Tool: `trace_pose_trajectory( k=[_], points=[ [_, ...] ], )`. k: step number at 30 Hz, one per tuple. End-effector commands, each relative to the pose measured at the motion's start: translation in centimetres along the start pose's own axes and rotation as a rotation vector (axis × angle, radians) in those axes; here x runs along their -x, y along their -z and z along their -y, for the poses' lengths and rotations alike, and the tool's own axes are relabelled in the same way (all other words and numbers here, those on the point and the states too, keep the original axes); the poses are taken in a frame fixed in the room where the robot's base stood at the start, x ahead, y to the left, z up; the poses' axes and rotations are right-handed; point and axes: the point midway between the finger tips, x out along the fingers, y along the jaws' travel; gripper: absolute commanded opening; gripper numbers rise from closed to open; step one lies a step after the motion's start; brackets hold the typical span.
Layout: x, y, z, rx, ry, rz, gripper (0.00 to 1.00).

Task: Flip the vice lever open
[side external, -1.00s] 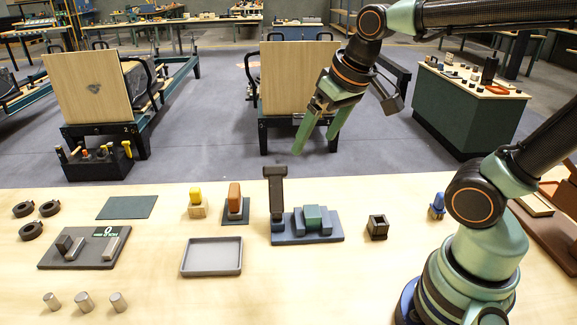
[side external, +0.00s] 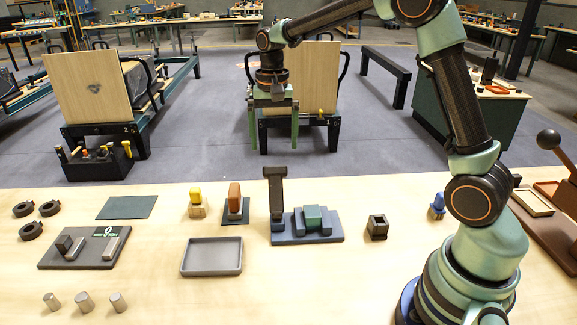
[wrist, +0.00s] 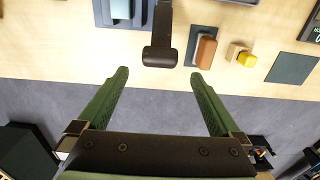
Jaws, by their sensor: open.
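The vice (side external: 290,238) sits on the table with a blue-grey base and a green block (side external: 312,213) between its jaws. Its dark lever (side external: 276,195) stands upright at the left end. In the wrist view the lever (wrist: 160,35) shows from above, its wide top end toward me. My gripper (side external: 274,143) is open and empty, pointing down, high above the table. In the wrist view the lever top lies just beyond the gap between my fingertips (wrist: 159,76), roughly centred and apart from them. The vice is partly cut off there.
An orange-brown block (side external: 235,198) on a dark pad and a yellow-topped piece (side external: 196,202) stand left of the lever. A grey tray (side external: 211,270) lies in front, and a small dark open box (side external: 377,227) stands right of the vice. The front middle of the table is clear.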

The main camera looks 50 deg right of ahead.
Motion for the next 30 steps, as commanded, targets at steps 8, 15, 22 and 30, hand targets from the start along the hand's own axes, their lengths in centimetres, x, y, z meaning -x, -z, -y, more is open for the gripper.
trace_pose_trajectory(
  k=[8,15,22,30],
  points=[
    [-4.2,-0.1,-0.1,0.002,-0.003,0.004,1.0],
    [-8.7,-0.1,-0.1,0.003,-0.002,0.003,1.0],
    [-11.2,-0.1,0.0,0.003,-0.001,0.001,1.0],
    [-11.8,-0.1,0.0,0.003,0.001,-0.001,1.0]
  ],
)
